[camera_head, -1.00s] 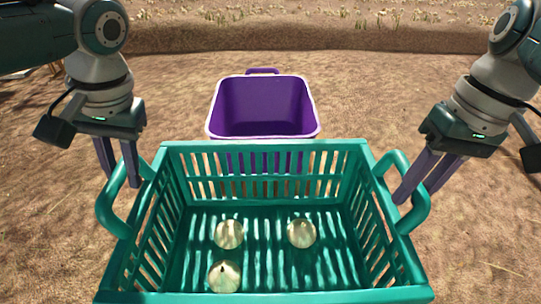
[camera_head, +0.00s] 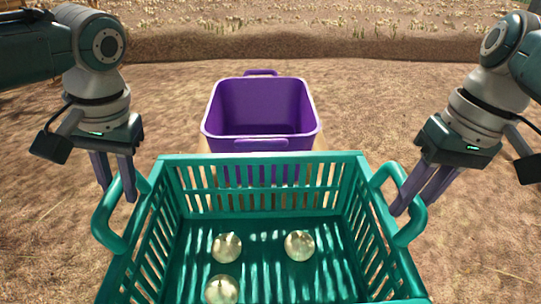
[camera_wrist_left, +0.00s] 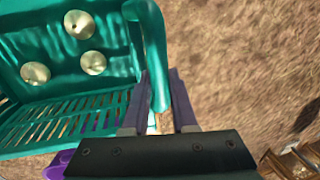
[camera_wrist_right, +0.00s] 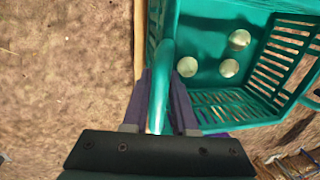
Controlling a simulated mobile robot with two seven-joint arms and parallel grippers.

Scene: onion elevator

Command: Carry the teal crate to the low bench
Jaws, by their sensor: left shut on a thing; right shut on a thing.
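The teal crate (camera_head: 262,187) is close in front of me at the bottom of the head view, with slatted walls and a loop handle on each side. Three pale onions (camera_head: 299,244) lie on its floor. My left gripper (camera_head: 117,190) is shut on the crate's left handle (camera_head: 103,222); the left wrist view shows that handle (camera_wrist_left: 155,60) between the fingers. My right gripper (camera_head: 408,203) is shut on the right handle (camera_head: 412,222), which the right wrist view shows between the fingers (camera_wrist_right: 160,90). I cannot make out the low bench for certain.
A purple bin (camera_head: 262,143) stands just beyond the crate, partly hidden by its far wall. Bare brown ground (camera_head: 165,95) lies on both sides. A raised earth bank (camera_head: 270,45) with dry stubble crosses the back.

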